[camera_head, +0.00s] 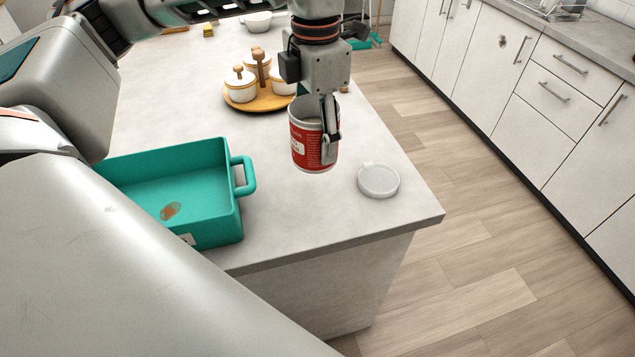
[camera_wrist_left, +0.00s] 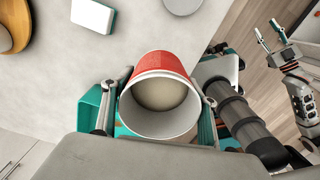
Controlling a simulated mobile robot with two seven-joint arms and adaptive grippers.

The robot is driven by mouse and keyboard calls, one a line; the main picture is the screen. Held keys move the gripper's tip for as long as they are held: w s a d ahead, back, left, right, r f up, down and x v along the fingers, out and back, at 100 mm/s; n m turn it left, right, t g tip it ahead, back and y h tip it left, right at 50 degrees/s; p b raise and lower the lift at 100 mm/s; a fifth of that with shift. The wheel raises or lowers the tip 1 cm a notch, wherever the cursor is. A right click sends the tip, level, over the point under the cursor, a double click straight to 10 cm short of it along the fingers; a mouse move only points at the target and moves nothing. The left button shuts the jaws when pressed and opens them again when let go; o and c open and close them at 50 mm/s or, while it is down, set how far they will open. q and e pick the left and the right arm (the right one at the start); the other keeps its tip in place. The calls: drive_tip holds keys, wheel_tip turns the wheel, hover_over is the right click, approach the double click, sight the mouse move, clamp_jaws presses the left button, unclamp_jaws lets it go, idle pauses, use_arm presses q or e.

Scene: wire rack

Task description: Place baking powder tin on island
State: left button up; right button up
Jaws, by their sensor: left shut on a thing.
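The baking powder tin (camera_head: 306,139) is red with a white label and has no lid on. My left gripper (camera_head: 329,135) is shut on its wall and holds it upright over the near right part of the island (camera_head: 320,220). I cannot tell how far its base is above the top. In the left wrist view, the tin (camera_wrist_left: 160,62) is between the fingers of the left gripper (camera_wrist_left: 160,110), with pale powder inside. My right gripper (camera_wrist_left: 272,34) shows at the right of that view, fingers apart and empty.
A white round lid (camera_head: 378,181) lies right of the tin near the island's edge. A teal baking dish (camera_head: 213,210) stands at left. A wooden tray (camera_head: 243,104) with white pots is behind. Bare top lies between dish and lid.

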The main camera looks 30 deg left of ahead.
use_arm(q)
wheel_tip(320, 180, down, 12)
drive_tip(key=shift+f, duration=0.2)
idle(0.4)
drive_tip(key=shift+f, duration=0.2)
drive_tip(key=o, duration=1.3)
drive_tip(key=shift+c, duration=0.2)
drive_tip(key=shift+r, duration=0.1)
wheel_tip(320, 180, up, 12)
drive_tip(key=shift+r, duration=0.15)
